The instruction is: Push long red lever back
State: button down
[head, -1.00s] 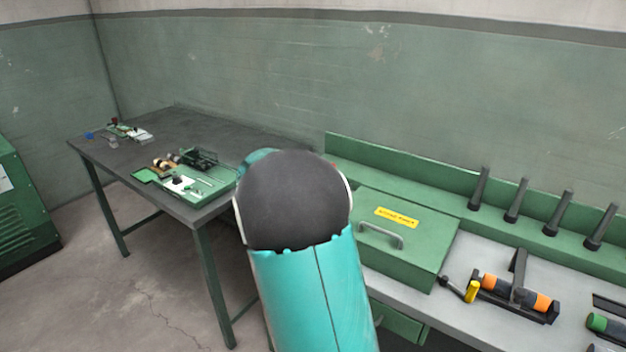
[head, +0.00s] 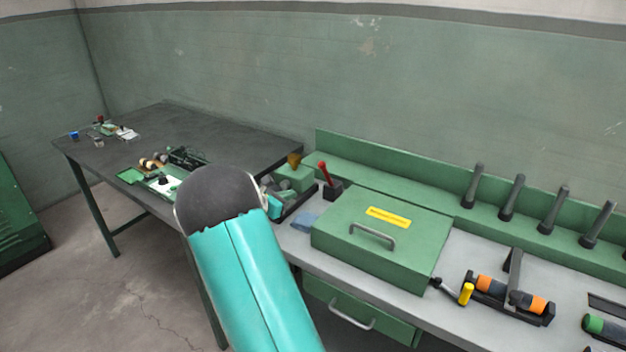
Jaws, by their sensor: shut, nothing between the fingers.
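The long red lever (head: 324,171) stands up from a small black base at the left end of the green-backed workbench. It leans slightly to the left, and its red top is clear of my arm in the head view. My teal arm with its dark rounded joint fills the lower middle, to the left of the lever. My gripper cannot be made out; the arm hides it. A teal part of my arm shows just right of the joint, short of the lever.
A green box with a handle (head: 345,252) sits right of the lever. An orange-brown knob (head: 294,160) on a green block is to its left. Several dark upright handles line the back ledge. A dark table (head: 215,134) with small parts stands at left.

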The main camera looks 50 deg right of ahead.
send_near(328, 177)
notch_tip(328, 177, down, 4)
jog(key=d, duration=0.2)
jog(key=d+r, duration=0.2)
jog(key=d, duration=0.1)
jog(key=shift+w+d+r, duration=0.1)
jog(key=shift+w+d, duration=0.05)
jog(key=shift+w, duration=0.1)
jog(key=shift+d+r, duration=0.1)
